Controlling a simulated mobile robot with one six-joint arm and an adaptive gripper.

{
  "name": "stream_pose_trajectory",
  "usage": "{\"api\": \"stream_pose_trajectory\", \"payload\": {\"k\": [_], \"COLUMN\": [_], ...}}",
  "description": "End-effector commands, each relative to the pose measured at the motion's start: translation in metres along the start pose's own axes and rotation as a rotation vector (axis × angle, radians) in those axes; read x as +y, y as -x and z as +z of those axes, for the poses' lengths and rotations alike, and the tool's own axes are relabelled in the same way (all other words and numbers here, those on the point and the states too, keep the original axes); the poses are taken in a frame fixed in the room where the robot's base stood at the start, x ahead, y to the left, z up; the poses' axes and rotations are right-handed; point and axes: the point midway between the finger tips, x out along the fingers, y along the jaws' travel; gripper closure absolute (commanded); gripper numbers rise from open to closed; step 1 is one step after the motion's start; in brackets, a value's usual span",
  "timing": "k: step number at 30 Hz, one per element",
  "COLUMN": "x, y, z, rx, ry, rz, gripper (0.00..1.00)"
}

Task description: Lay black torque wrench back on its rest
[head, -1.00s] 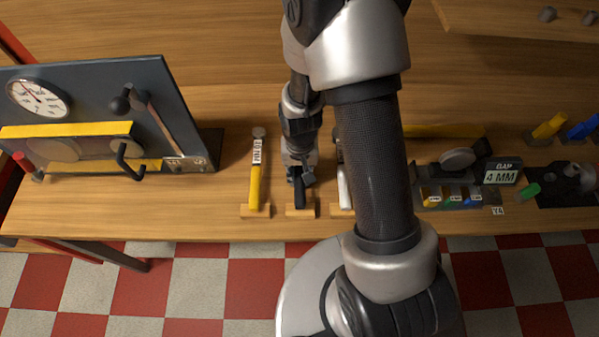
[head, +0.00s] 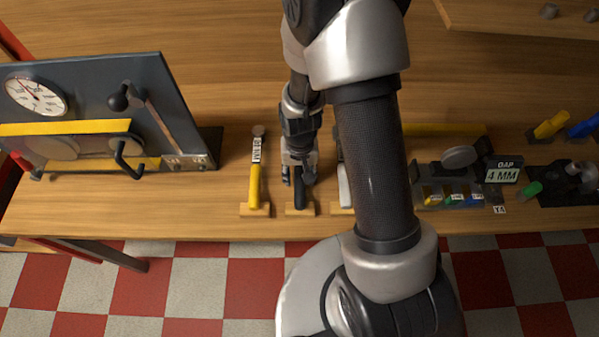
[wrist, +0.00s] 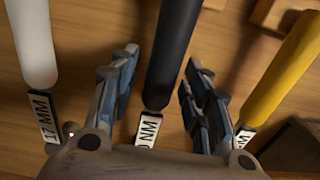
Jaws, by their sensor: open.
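The black torque wrench (head: 300,192) lies over the wooden rest (head: 300,210) at the bench's front edge, between the yellow and the white wrench. In the wrist view the black handle (wrist: 173,45) runs between my fingers, with its label partly hidden below. My gripper (head: 299,178) is open around the handle, low over the bench. In the wrist view a gap shows between the handle and each finger of my gripper (wrist: 160,90). The wrench's head end is hidden by my arm.
A yellow wrench (head: 255,185) on its rest (head: 256,210) is close on the left. A white wrench (head: 345,190) is close on the right, partly behind my arm. A gauge panel (head: 150,90) stands left. A gap display (head: 503,170) and coloured tools stand right.

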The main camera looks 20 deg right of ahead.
Motion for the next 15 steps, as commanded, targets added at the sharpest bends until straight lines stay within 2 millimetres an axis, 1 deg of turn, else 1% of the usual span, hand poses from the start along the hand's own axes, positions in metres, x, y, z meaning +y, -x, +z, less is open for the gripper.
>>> {"api": "stream_pose_trajectory", "payload": {"k": [10, 13, 15], "x": [0.000, 0.000, 0.000], "y": [0.002, 0.011, 0.023], "z": [0.000, -0.001, -0.001], "rx": [-0.001, 0.003, 0.004], "ry": [0.000, 0.000, 0.000], "rz": [0.000, -0.001, -0.001], "gripper": [0.53, 0.53, 0.53]}}
